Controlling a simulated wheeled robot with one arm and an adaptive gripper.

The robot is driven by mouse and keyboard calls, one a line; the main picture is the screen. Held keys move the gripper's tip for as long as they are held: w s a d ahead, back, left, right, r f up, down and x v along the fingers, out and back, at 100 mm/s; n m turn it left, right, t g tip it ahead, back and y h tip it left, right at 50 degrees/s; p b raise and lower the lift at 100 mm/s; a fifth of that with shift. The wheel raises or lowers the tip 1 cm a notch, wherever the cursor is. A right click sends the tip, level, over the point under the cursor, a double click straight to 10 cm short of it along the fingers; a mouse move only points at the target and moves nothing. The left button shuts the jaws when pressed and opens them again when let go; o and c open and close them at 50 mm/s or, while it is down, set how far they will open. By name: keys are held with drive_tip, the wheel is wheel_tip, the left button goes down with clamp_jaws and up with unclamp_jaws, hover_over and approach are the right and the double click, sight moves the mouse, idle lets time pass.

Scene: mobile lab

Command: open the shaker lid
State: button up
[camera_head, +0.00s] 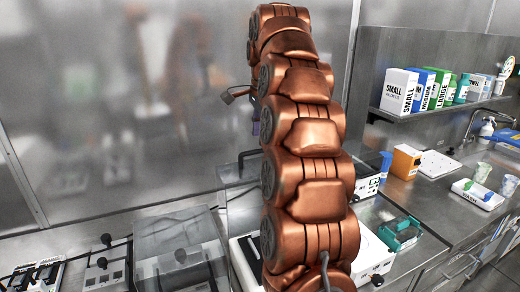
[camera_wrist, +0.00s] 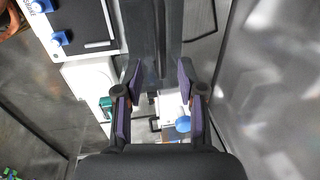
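A boxy device with a clear, smoky cover (camera_head: 180,232) stands on the bench at lower left in the head view; its cover looks down. A dark bar-shaped handle (camera_head: 249,154) shows just left of my arm, partly hidden by it. I cannot tell for certain which of these belongs to the shaker lid. In the wrist view my gripper (camera_wrist: 160,88) is open, its purple-padded fingers wide apart. A grey bar and a small dark handle-like shape (camera_wrist: 155,122) show between and beyond the fingers, with no clear contact. My arm hides the bench centre in the head view.
A white device with black knobs (camera_head: 106,268) stands at far left. An orange box (camera_head: 405,161) stands farther back. A shelf (camera_head: 430,111) holds glove boxes. A glossy wall backs the bench.

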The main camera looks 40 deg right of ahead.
sight(259, 150)
drive_tip(key=shift+w+d+f, duration=0.1)
drive_tip(key=shift+w+f, duration=0.1)
drive_tip(key=shift+f, duration=0.85)
drive_tip(key=shift+w+f, duration=0.15)
drive_tip(key=shift+f, duration=0.85)
clamp_jaws()
